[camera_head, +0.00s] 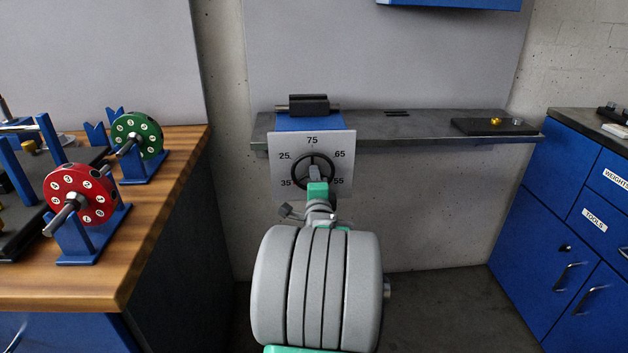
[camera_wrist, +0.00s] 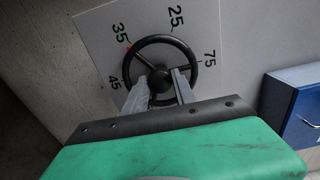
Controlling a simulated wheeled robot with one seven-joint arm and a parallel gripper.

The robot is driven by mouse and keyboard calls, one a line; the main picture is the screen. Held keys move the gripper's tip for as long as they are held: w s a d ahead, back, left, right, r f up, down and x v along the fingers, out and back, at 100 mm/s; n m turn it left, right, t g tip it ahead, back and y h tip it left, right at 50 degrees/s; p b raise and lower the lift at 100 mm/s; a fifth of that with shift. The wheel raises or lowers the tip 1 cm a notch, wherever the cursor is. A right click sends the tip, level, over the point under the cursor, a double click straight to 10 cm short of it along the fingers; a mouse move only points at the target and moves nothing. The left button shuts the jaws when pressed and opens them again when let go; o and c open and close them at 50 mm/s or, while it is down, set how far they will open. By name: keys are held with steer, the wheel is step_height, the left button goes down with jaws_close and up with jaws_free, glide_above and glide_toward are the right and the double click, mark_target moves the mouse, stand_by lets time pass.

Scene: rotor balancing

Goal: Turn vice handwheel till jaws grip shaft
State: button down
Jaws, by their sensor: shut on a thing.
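The black handwheel (camera_head: 297,163) sits in front of a pale dial plate (camera_head: 341,143) marked with numbers. In the wrist view the handwheel (camera_wrist: 191,57) has a red mark on its rim by 35. My gripper (camera_head: 315,174) is at the wheel's middle. In the wrist view its two fingers (camera_wrist: 160,83) stand either side of the hub area, shut on the handwheel; the exact contact is partly hidden. Behind the plate is the blue vice (camera_head: 295,123) with dark jaws (camera_head: 309,101). A grey shaft (camera_head: 282,108) shows at both sides of the jaws; whether they touch it I cannot tell.
The vice stands on a grey wall shelf (camera_head: 420,126), with a dark tray (camera_head: 480,128) at its right. A wooden bench (camera_head: 185,165) at left holds red (camera_head: 68,184) and green (camera_head: 150,130) rotors on blue stands. Blue cabinets (camera_head: 545,235) stand at right.

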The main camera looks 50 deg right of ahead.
steer(key=c, duration=1)
jaws_free()
steer(key=shift+s, duration=0.1)
steer(key=p+v, duration=0.1)
steer(key=v, duration=0.6)
steer(key=shift+s+a, duration=0.2)
steer(key=shift+a, duration=0.1)
